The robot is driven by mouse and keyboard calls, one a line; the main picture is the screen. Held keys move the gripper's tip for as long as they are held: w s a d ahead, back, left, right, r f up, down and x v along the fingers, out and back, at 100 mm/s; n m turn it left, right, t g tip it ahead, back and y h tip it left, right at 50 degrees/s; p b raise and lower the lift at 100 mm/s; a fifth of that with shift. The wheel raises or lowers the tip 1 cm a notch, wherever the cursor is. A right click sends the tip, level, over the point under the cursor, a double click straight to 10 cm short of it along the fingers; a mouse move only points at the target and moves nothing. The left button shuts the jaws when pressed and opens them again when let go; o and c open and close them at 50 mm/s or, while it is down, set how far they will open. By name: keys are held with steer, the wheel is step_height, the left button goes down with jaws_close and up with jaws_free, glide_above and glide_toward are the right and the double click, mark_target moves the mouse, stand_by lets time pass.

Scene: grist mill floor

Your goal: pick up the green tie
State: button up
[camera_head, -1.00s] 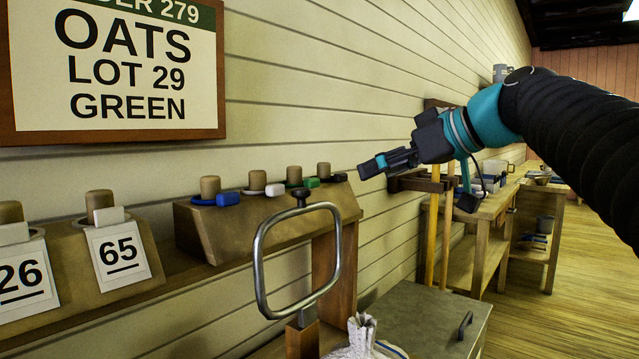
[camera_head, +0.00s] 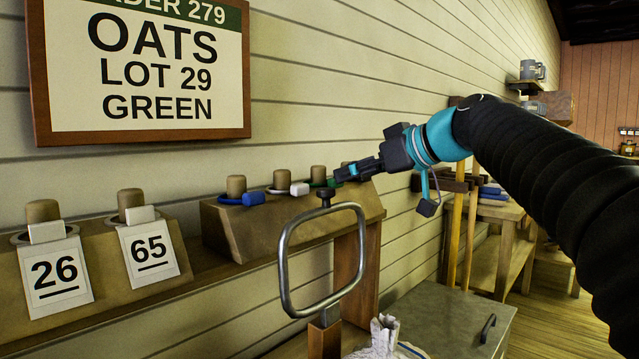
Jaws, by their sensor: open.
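The green tie (camera_head: 325,184) is looped around the third peg from the left on the slanted wooden rack (camera_head: 238,226) by the wall. Its right end is partly hidden by my gripper. My gripper (camera_head: 344,174) points left, with its fingertips in front of or just beside the green tie's right end. I cannot tell whether they touch it. It is open, and nothing shows held in it. A blue tie (camera_head: 251,198) and a white tie (camera_head: 299,189) sit on the pegs to the left. The rightmost peg is mostly hidden behind my gripper.
A sign (camera_head: 150,70) above reads OATS, LOT 29, GREEN. Pegs with tags 26 (camera_head: 54,278) and 65 (camera_head: 149,252) stand at left. A metal loop handle (camera_head: 284,262) rises in front of the rack. A grey lidded bin (camera_head: 440,318) stands lower right.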

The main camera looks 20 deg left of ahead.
steer(key=x, duration=0.4)
steer(key=shift+w+a+f+p, duration=0.1)
steer(key=shift+w+p, duration=0.2)
steer(key=shift+w, duration=0.05)
steer(key=c, duration=0.9)
step_height(320, 180, up, 10)
steer(key=p, duration=0.1)
steer(key=shift+c, duration=0.4)
steer(key=shift+c, duration=1)
